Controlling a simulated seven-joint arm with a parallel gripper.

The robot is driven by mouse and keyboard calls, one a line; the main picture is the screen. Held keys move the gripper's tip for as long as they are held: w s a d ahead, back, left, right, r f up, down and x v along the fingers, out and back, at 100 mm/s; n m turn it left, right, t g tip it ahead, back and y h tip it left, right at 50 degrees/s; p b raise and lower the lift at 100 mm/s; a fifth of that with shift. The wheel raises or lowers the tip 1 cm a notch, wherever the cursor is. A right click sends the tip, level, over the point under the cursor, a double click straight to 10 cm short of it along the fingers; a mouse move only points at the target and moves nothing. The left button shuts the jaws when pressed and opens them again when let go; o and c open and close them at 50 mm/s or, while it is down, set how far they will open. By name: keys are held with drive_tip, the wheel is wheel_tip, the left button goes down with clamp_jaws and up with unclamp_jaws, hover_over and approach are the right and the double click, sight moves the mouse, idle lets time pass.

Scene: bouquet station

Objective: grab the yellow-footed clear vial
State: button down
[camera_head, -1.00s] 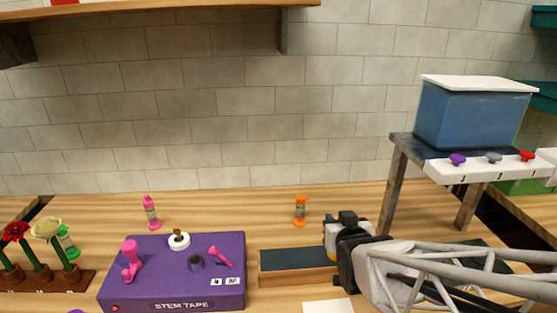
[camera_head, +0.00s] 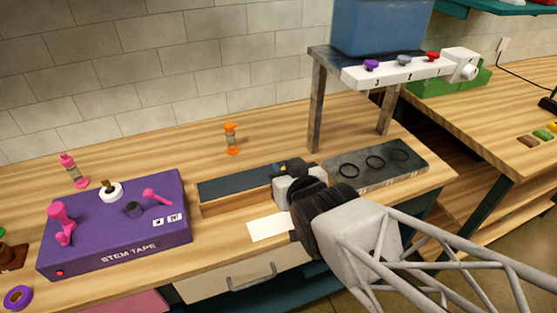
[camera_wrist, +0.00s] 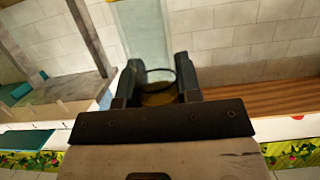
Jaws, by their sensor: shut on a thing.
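The clear vial (camera_wrist: 143,32) stretches up and away from between my fingers in the wrist view. Its yellow foot (camera_wrist: 158,99) lies low between the two dark fingers, behind a dark ring. My gripper (camera_wrist: 157,80) is shut on the vial near this foot. In the head view my gripper (camera_head: 288,170) is at the right end of a long wooden block with a dark top. Only a small yellow spot shows at the gripper there, and my wrist hides most of the vial.
The wooden block (camera_head: 235,206) and a white card (camera_head: 268,227) are beside my gripper. A purple STEM TAPE box (camera_head: 115,253) stands left, an orange-ended vial (camera_head: 232,139) behind. A stand (camera_head: 317,105) with a blue tank rises at right over a dark pad with rings (camera_head: 400,178).

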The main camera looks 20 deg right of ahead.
drive_tip(key=shift+s, duration=0.4)
